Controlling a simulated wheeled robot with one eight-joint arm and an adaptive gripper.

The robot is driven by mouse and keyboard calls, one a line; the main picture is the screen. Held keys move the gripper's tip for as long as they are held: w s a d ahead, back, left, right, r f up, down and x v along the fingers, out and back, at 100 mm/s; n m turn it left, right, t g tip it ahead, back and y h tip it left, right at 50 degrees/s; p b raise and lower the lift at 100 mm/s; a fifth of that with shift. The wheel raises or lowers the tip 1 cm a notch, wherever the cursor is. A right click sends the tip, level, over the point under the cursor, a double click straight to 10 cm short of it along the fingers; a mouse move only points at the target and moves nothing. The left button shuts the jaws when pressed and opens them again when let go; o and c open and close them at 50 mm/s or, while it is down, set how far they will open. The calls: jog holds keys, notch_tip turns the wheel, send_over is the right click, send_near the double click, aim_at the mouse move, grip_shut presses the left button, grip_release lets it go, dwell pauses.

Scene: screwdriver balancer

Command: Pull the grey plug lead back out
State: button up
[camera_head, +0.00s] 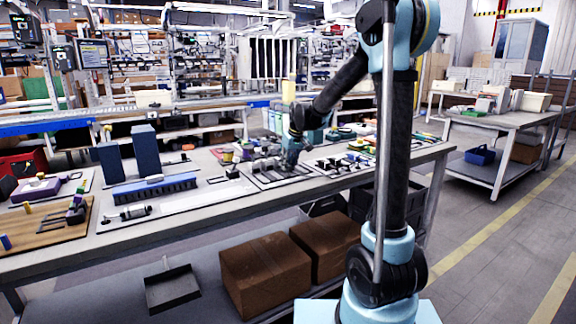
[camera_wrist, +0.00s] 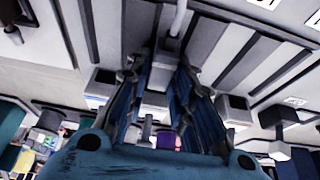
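In the wrist view a grey plug block (camera_wrist: 167,50) sits between my fingertips, with a pale grey lead (camera_wrist: 179,18) running up from its top. My gripper (camera_wrist: 164,72) has its two blue fingers close against the block's left and right sides, apparently shut on it. The fingers hide the lower part of the block, so I cannot tell whether it is seated in a socket. In the head view my gripper (camera_head: 291,160) is low over a panel with dark strips (camera_head: 262,180) on the workbench. The plug is too small to make out there.
Similar grey blocks stand left (camera_wrist: 101,86) and right (camera_wrist: 234,109) of my fingers. On the workbench (camera_head: 215,206) are a blue brush-like strip (camera_head: 153,189), tall dark blue blocks (camera_head: 146,152) and, right of my gripper, a panel with small parts (camera_head: 338,162).

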grip_shut()
jog(key=shift+o, duration=1.2)
grip_release()
grip_shut()
jog(key=shift+s+d, duration=0.7)
jog(key=shift+s, duration=0.35)
jog(key=o, duration=0.6)
grip_release()
jog(key=shift+o, duration=0.2)
